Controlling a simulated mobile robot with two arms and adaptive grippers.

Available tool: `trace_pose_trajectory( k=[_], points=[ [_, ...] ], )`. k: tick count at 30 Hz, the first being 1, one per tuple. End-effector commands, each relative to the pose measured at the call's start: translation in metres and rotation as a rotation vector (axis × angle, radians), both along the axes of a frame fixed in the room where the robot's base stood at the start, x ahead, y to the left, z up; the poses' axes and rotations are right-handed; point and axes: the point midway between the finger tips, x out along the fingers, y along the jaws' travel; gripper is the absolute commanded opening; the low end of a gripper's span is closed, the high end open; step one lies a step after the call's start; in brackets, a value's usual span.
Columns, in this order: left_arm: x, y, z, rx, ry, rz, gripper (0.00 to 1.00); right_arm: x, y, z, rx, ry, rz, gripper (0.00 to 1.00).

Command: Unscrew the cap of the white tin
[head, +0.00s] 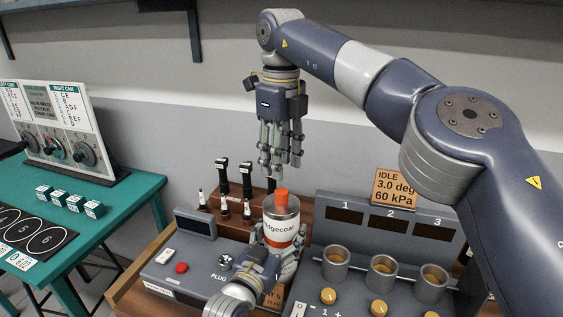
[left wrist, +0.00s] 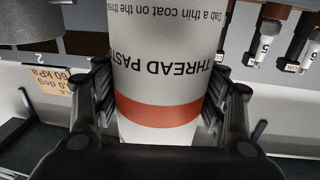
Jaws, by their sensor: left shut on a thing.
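The white tin (head: 281,222) has an orange band and an orange cap (head: 281,196) on its grey top. It stands roughly upright in my left gripper (head: 277,243), whose fingers close around its lower part. In the left wrist view the tin (left wrist: 165,70) shows upside-down "THREAD PASTE" lettering, with fingers of my left gripper (left wrist: 160,100) on both sides of it. The cap is out of that view. My right gripper (head: 281,168) hangs fingers down above the cap, apart from it. Its fingers look spread, with nothing between them.
A grey console (head: 390,270) with several metal cups stands right of the tin. Another console (head: 185,265) with a red button is to the left, and black-topped tools (head: 222,175) stand behind it. A green table (head: 130,210) is farther left. Space above the cap is clear up to my right gripper.

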Motion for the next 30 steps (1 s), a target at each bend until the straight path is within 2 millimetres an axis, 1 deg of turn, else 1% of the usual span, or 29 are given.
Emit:
trace_pose_trajectory(
  k=[3, 30],
  points=[
    [0.0000, 0.0001, -0.0005, 0.000, 0.001, 0.000, 0.00, 0.0000, 0.0001, -0.0001, 0.000, 0.001, -0.223, 0.40],
    [0.0000, 0.0001, -0.0007, 0.000, 0.002, 0.000, 0.00, 0.0004, -0.0001, 0.0000, -0.002, 0.001, -1.969, 0.40]
  ],
)
